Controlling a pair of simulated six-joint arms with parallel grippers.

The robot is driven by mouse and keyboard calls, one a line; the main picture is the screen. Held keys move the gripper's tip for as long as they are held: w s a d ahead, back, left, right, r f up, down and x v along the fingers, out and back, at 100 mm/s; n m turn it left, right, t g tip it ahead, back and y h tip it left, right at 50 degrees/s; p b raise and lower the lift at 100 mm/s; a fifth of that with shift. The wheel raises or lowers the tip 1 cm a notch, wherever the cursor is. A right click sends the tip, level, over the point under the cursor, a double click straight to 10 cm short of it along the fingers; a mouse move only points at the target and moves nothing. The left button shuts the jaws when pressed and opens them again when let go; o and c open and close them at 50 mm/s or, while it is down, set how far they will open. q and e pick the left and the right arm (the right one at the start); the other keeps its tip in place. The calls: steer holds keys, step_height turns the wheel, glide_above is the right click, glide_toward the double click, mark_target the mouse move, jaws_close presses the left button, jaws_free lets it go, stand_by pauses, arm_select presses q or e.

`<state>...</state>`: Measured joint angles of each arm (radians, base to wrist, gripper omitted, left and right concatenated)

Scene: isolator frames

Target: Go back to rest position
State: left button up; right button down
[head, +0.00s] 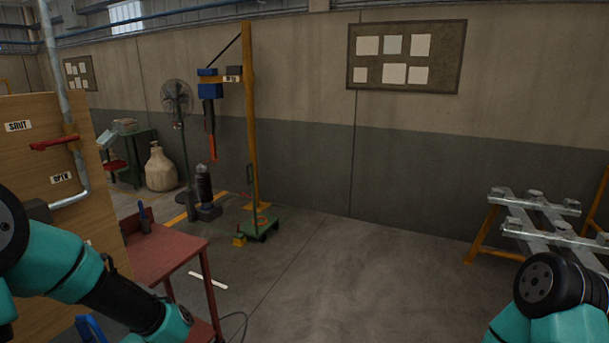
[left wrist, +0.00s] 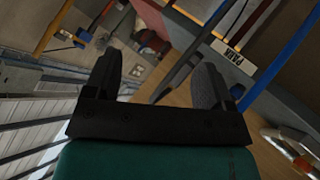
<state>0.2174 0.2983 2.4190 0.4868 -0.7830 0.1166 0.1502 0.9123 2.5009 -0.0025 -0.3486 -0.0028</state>
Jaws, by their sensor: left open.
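My left gripper (left wrist: 157,80) shows in the left wrist view with its two dark fingers spread apart and nothing between them. In the head view my left arm comes in from the left in front of a wooden panel (head: 20,210), and its gripper cannot be made out there. My right arm shows only as a teal and black part at the bottom right of the head view; its gripper is out of the frame.
The panel carries SHUT and OPEN labels and a red handle (head: 55,143) on a grey pipe (head: 57,70). A red table (head: 170,250) stands close to my left arm. A metal rack (head: 535,225) is at the right. The middle floor (head: 340,275) is clear. A PARK label (left wrist: 232,52) shows in the wrist view.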

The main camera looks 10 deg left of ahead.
arm_select(q)
steer(key=s+d+f+m+g+h, duration=0.1)
steer(key=d+f+m+g+h, duration=0.15)
steer(key=d+f, duration=0.45)
steer(key=s+d+f+m+g+h, duration=0.1)
steer(key=d+f+m+g+h, duration=0.2)
steer(key=f, duration=0.6)
steer(key=s+d+f+m+g+h, duration=0.3)
steer(key=s+d+f+m+g, duration=0.1)
steer(key=s+d+f, duration=0.5)
steer(key=shift+s+d+f+m, duration=0.35)
steer(key=shift+d+f+m, duration=0.3)
steer(key=shift+d+f, duration=0.2)
